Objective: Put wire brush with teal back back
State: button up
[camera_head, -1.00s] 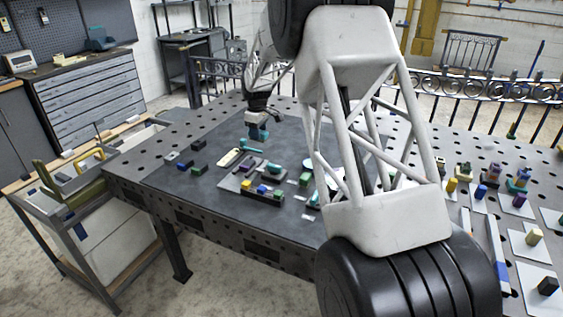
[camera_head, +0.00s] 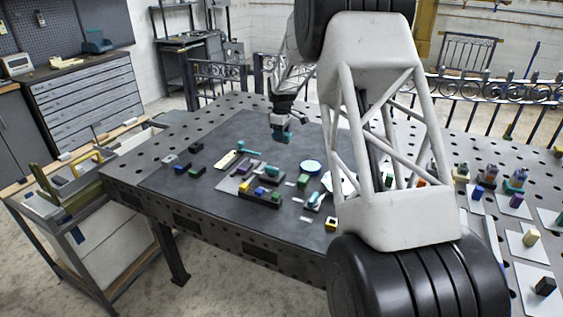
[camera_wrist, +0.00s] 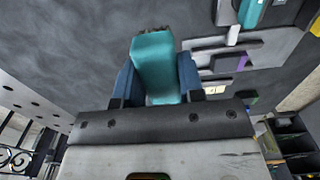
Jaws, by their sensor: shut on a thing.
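The wire brush with the teal back (camera_wrist: 155,62) is between the blue fingers of my gripper (camera_wrist: 156,80) in the wrist view, with its teal back facing the camera. In the head view my gripper (camera_head: 281,133) is shut on it above the back part of the dark mat (camera_head: 215,196), apart from the things lying there.
A rack with yellow, blue and green blocks (camera_head: 262,194) stands on the mat. White cards with small objects (camera_head: 514,206) are at the right.

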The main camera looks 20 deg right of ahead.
send_over(282, 163)
jog(key=shift+f, duration=2.35)
jog(key=shift+f, duration=2.5)
jog(key=shift+f, duration=0.15)
jog(key=o, duration=1)
jog(key=shift+c, duration=0.2)
jog(key=shift+r, duration=0.2)
notch_tip(282, 163, up, 12)
jog(key=shift+f, duration=0.1)
